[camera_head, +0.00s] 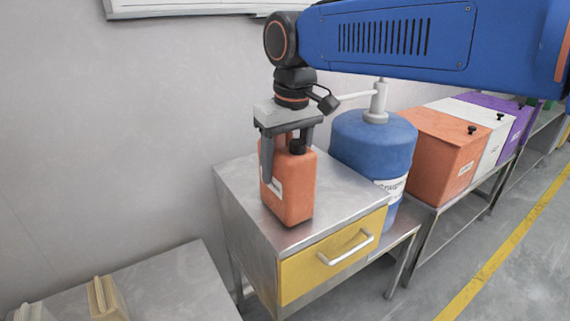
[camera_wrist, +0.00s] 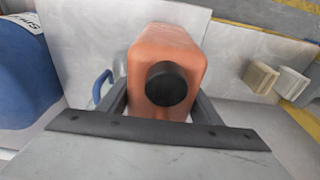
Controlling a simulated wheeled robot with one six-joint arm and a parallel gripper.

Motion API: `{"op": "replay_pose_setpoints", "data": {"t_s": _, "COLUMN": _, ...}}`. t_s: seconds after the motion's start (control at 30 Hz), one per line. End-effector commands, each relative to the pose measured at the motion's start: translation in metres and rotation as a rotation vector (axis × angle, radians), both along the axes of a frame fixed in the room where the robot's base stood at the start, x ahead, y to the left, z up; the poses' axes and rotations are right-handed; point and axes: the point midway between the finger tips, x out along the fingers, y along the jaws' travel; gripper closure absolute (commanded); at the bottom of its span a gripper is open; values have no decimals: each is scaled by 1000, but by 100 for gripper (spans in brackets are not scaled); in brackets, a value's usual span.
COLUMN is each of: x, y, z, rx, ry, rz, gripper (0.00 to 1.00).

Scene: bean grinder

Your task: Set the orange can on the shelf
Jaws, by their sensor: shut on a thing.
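The orange can (camera_head: 293,190) has a black cap and a white label. It is upright at the metal cabinet top (camera_head: 345,185), near its left front part. I cannot tell whether its base touches the surface. My gripper (camera_head: 287,160) points down and is shut on the can, with a finger on each side of its upper part. In the wrist view the can (camera_wrist: 170,55) sits between the two fingers, its black cap facing the camera. A low grey surface (camera_head: 170,285) lies at the lower left; I cannot tell whether it is the shelf.
A blue drum (camera_head: 370,145) with a pump stands right behind the can. Orange, white and purple boxes (camera_head: 440,150) line a bench to the right. The cabinet has a yellow drawer (camera_head: 330,262). Beige blocks (camera_head: 105,298) stand on the low surface, whose middle is clear.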

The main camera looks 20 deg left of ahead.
Motion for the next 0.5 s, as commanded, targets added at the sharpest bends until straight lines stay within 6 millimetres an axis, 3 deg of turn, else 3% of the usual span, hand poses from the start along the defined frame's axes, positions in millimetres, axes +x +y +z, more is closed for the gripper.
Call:
{"op": "replay_pose_setpoints", "data": {"t_s": 0.27, "x": 0, "y": 0, "z": -2, "rx": 1, "ry": -1, "rz": 0, "gripper": 82}}
{"op": "replay_pose_setpoints", "data": {"t_s": 0.3, "x": 0, "y": 0, "z": -2, "rx": 1, "ry": -1, "rz": 0, "gripper": 34}}
{"op": "replay_pose_setpoints", "data": {"t_s": 0.37, "x": 0, "y": 0, "z": -2, "rx": 0, "ry": 0, "rz": 0, "gripper": 23}}
{"op": "replay_pose_setpoints", "data": {"t_s": 0.5, "x": 0, "y": 0, "z": -2, "rx": 0, "ry": 0, "rz": 0, "gripper": 23}}
